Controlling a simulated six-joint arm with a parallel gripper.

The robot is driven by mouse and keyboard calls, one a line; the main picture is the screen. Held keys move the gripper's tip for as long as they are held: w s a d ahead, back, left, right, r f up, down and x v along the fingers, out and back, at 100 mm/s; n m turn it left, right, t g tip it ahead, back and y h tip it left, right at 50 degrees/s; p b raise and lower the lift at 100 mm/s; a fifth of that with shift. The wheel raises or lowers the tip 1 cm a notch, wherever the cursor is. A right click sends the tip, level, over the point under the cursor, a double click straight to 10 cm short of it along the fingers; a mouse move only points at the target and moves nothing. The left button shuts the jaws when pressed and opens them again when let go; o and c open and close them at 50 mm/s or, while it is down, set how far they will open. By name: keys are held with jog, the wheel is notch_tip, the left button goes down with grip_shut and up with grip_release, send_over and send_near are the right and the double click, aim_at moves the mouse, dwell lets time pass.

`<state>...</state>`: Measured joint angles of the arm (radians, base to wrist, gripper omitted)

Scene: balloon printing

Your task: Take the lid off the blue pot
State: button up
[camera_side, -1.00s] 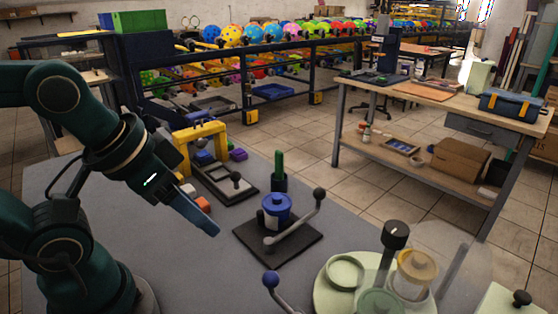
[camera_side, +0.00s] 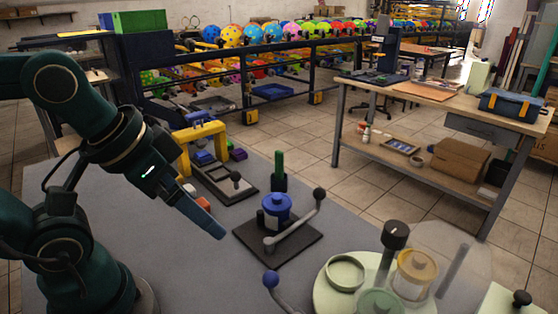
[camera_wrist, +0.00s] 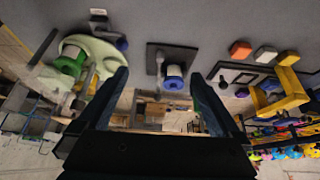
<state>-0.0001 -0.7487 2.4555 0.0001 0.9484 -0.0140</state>
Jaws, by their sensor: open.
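The blue pot (camera_side: 277,213) stands upright on a black base plate (camera_side: 254,248) on the grey table, with its blue lid (camera_side: 277,200) on top. A grey lever with a dark ball knob (camera_side: 319,194) rises from the same plate beside it. My gripper (camera_side: 218,232) is left of the pot in the side view, apart from it and pointing down to the right. In the wrist view the pot (camera_wrist: 174,78) shows beyond and between the two spread fingers of my gripper (camera_wrist: 162,82). The fingers are open and empty.
A pale green round turntable (camera_side: 325,294) with several pots stands at the front right. A blue-knobbed lever (camera_side: 270,279) is in front. A yellow arch frame (camera_side: 201,135), small blocks and a green-handled holder (camera_side: 279,172) stand behind.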

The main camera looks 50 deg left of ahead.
jog(key=w+r+g, duration=0.1)
jog(key=w+r, duration=0.4)
jog(key=w, duration=0.1)
jog(key=n+g, duration=0.3)
jog(key=g, duration=0.2)
send_over(277, 196)
notch_tip(277, 196, down, 10)
jog(key=shift+r, duration=0.1)
jog(key=shift+f, duration=2.45)
jog(key=shift+c, duration=0.3)
jog(key=c, duration=1.1)
